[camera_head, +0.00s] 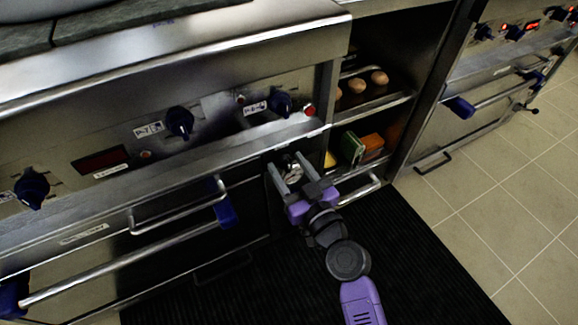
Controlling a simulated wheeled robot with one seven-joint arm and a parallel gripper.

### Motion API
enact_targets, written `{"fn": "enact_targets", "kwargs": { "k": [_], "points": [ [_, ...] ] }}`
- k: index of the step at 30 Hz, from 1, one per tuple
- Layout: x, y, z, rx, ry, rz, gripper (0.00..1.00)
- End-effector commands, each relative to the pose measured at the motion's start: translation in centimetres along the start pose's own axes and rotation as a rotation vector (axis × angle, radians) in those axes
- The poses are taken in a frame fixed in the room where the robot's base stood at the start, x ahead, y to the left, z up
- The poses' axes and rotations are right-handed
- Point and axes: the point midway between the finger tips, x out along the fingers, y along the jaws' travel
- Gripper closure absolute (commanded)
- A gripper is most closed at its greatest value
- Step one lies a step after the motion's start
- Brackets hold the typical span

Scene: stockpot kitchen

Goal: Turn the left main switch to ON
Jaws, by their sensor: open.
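My gripper (285,163) is open, its two fingers apart, in front of the lower front of the left steel range (215,62), just below the control panel edge. A small round metallic part (291,172) shows between the fingers; it is partly hidden and I cannot tell whether it is the main switch or whether the fingers touch it. Above, the panel carries a dark blue knob (280,102) beside a red lamp (309,110), a second blue knob (180,121) and a third (32,187) at far left. The labels are too small to read.
Oven handles (172,208) project from the range front, left of my gripper. An open shelf (375,104) with eggs stands above books (352,147) at right. Another range (505,80) with lit red lamps is further right. A black mat (400,275) and clear tiles (520,190) cover the floor.

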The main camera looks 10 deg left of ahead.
Motion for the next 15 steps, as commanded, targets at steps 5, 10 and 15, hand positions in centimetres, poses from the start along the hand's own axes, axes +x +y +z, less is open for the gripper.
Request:
{"fn": "enact_targets", "kwargs": {
  "k": [5, 10, 15],
  "points": [
    [-0.03, -0.02, 0.01, 0.0, 0.0, 0.0, 0.62],
    [-0.04, -0.02, 0.01, 0.0, 0.0, 0.0, 0.95],
    [-0.05, -0.02, 0.02, 0.002, 0.0, 0.0, 1.0]
  ]
}}
